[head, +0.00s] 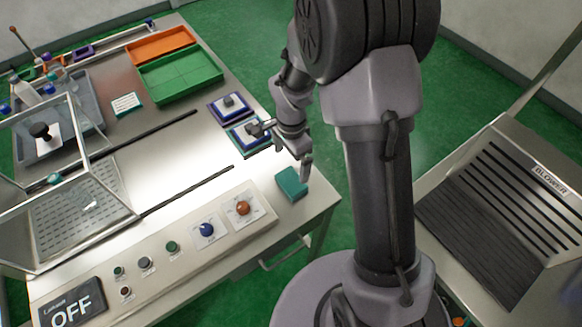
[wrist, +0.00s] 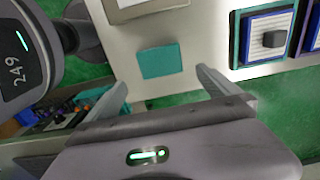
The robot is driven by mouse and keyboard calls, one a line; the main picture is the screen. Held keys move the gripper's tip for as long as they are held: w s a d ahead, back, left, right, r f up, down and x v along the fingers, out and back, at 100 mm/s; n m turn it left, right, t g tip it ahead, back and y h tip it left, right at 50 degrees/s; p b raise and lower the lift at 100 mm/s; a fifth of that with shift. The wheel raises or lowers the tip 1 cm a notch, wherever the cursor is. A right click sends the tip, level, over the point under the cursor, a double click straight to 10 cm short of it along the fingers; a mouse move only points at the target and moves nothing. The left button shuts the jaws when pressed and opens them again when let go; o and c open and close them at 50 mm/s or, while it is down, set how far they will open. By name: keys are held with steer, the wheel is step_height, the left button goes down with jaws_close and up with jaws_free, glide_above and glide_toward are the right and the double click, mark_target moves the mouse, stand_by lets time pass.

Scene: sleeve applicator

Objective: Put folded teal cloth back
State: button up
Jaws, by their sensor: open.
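The folded teal cloth (head: 291,183) lies flat on the right front corner of the steel table, beside the end of the control panel. In the wrist view the cloth (wrist: 160,62) shows whole, a flat teal rectangle beyond my fingertips and between their lines. My gripper (head: 282,147) is open and empty, above the table's right edge just behind the cloth. In the wrist view my gripper's two fingers (wrist: 163,85) are spread wide and apart from the cloth.
Two framed pads with dark knobs, one blue-purple (head: 227,105) and one teal-edged (head: 240,142), sit behind the cloth. The control panel (head: 170,238) runs along the front. Green (head: 180,78) and orange (head: 160,45) trays stand farther back. A blower unit (head: 500,195) is at right.

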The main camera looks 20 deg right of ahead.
step_height(320, 180, up, 11)
steer(key=s+n+t, duration=0.1)
steer(key=s+n, duration=0.1)
steer(key=s+a+r+n+t+y, duration=0.1)
steer(key=s+a+r+n+t, duration=0.1)
steer(key=s+r+n, duration=0.2)
steer(key=s+a+r+n+t+y, duration=0.1)
steer(key=s+r+n, duration=0.3)
steer(key=s+r, duration=0.7)
steer(key=shift+s+a+t, duration=0.45)
steer(key=shift+s+t, duration=0.45)
steer(key=shift+s, duration=0.05)
steer(key=shift+f, duration=0.1)
